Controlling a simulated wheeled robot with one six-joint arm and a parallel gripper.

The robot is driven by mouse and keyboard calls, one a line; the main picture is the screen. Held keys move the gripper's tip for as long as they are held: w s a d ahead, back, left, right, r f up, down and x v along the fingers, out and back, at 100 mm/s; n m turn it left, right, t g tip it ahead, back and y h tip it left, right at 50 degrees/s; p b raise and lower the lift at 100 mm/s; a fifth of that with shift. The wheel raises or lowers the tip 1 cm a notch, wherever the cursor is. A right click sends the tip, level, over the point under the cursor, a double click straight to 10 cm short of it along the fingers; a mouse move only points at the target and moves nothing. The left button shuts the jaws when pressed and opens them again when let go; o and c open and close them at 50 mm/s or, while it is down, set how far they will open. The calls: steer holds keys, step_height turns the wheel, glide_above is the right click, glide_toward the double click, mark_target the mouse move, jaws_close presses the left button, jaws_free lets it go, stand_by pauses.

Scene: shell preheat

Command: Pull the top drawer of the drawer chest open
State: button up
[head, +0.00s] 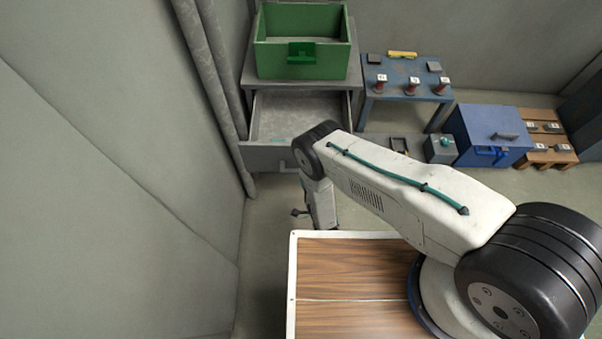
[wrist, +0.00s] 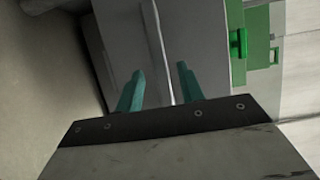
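The grey drawer chest (head: 355,77) stands against the back wall in the head view. Its top drawer (head: 265,157) is pulled out, with its grey inside showing below the green bin. In the wrist view my gripper (wrist: 158,80) is open, its two teal fingers apart. A thin pale bar (wrist: 154,30), which looks like the drawer handle, runs between the fingers in that picture, with gaps on both sides. The grey drawer front (wrist: 120,45) lies beyond them. In the head view my arm hides part of the drawer's right end and most of the gripper.
A green bin (head: 303,72) sits on the chest. To the right are a blue table (head: 390,85) with small red-based items, a blue box (head: 487,135) and a wooden rack (head: 550,155). A wall closes in on the left. Floor shows between drawer and my base.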

steer(key=shift+v, duration=1.75)
